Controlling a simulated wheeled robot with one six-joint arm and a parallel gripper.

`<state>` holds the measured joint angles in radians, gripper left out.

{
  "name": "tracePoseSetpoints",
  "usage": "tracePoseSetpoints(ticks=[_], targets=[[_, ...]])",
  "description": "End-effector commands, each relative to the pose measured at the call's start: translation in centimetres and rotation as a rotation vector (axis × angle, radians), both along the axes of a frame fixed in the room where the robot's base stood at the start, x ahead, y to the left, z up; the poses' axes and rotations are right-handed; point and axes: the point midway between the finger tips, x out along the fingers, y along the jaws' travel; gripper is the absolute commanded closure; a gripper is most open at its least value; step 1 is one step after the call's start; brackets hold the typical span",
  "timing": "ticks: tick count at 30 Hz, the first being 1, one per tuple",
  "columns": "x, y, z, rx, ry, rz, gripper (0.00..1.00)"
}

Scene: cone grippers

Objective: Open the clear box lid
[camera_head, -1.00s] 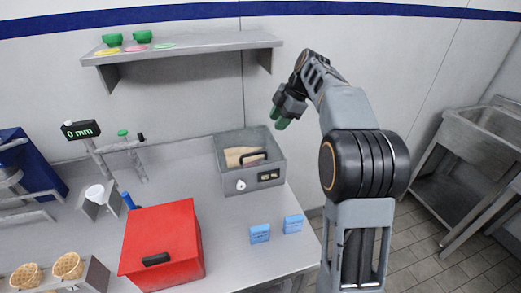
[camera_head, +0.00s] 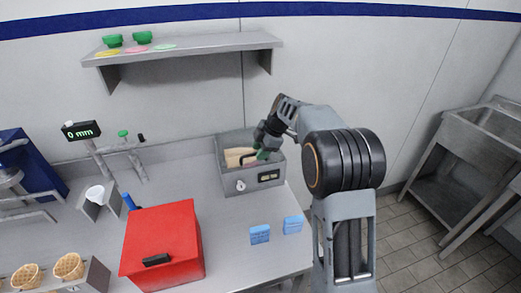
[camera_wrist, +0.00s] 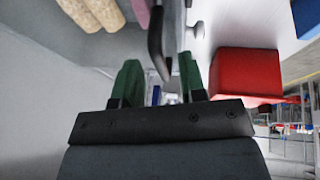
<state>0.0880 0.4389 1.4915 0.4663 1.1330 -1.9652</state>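The clear box (camera_head: 233,188) is a grey see-through bin at the back right of the counter, with tan rolled pieces (camera_head: 238,153) inside and a dark arched handle (camera_head: 246,159) at its top. The lid looks closed, though its clear panel is hard to make out. My gripper (camera_head: 263,155), with green fingertips, is at the right part of the box top, close to the handle. In the wrist view my gripper (camera_wrist: 158,78) is open, and the dark handle (camera_wrist: 156,45) shows between the two fingertips. I cannot tell whether they touch it.
A red box (camera_head: 160,240) stands on the counter at front left. A shelf (camera_head: 190,48) hangs on the wall above. The counter between the red and clear boxes is clear.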

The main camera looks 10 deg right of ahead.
Motion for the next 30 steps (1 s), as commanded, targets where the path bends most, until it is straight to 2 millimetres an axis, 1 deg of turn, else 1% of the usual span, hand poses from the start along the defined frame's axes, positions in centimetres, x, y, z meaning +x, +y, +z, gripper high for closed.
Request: tracePoseSetpoints(ticks=[9, 11, 21, 30], targets=[[0.03, 0.08, -0.17, 0.000, 0.000, 0.000, 0.62], [0.03, 0.07, -0.16, 0.000, 0.000, 0.000, 0.67], [0.02, 0.06, -0.14, 0.000, -0.001, 0.000, 0.99], [0.01, 0.05, -0.13, 0.000, 0.000, 0.000, 1.00]])
